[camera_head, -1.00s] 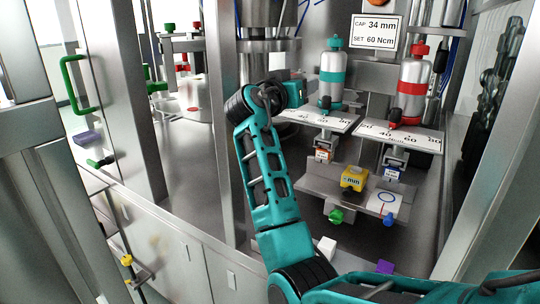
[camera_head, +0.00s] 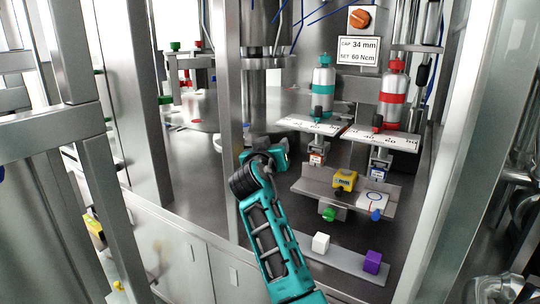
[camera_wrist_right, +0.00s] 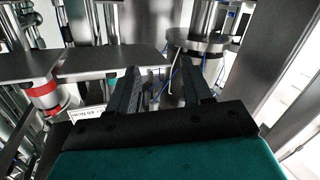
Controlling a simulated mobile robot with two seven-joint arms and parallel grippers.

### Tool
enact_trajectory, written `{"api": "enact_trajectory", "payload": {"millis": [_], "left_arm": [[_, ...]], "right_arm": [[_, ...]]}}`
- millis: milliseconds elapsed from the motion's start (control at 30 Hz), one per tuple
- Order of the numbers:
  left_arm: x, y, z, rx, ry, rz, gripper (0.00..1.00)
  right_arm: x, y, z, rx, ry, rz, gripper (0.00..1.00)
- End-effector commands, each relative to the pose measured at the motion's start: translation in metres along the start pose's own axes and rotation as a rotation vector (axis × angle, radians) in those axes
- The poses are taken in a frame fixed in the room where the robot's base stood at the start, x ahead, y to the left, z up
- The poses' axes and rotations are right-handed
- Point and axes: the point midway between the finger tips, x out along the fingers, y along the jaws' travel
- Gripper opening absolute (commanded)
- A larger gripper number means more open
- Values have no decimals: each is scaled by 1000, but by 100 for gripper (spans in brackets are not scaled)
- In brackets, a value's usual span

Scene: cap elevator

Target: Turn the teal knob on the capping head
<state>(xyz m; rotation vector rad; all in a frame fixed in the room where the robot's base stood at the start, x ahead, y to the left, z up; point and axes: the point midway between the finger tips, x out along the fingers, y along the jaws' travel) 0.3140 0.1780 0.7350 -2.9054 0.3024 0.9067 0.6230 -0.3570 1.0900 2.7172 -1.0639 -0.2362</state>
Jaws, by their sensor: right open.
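A teal-capped bottle with a teal band (camera_head: 322,82) stands upright above the left white scale plate (camera_head: 302,124). I cannot tell for sure which teal part is the capping head's knob. My right arm's teal end (camera_head: 279,157) is left of and below the plate in the head view; its fingertips are hidden there. In the right wrist view my right gripper (camera_wrist_right: 162,80) is open, with nothing between its fingers. My left gripper is out of view.
A red-banded bottle (camera_head: 393,88) stands to the right; its red band (camera_wrist_right: 42,95) shows in the wrist view. A yellow block (camera_head: 345,180) sits on the lower metal shelf. A white cube (camera_head: 320,243) and purple block (camera_head: 372,262) are in front. Metal posts (camera_head: 228,110) flank the bay.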

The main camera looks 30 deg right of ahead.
Motion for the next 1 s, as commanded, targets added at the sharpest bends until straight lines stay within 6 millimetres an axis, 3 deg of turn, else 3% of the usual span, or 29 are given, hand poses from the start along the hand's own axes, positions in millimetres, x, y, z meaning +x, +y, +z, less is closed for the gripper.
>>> {"api": "enact_trajectory", "payload": {"millis": [667,767,1000], "left_arm": [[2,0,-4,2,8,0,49],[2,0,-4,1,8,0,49],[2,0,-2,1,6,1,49]], "right_arm": [[-2,-7,10,-7,1,-34,50],[-6,-15,28,-25,-5,-82,50],[-36,-52,100,-65,-6,-311,50]]}}
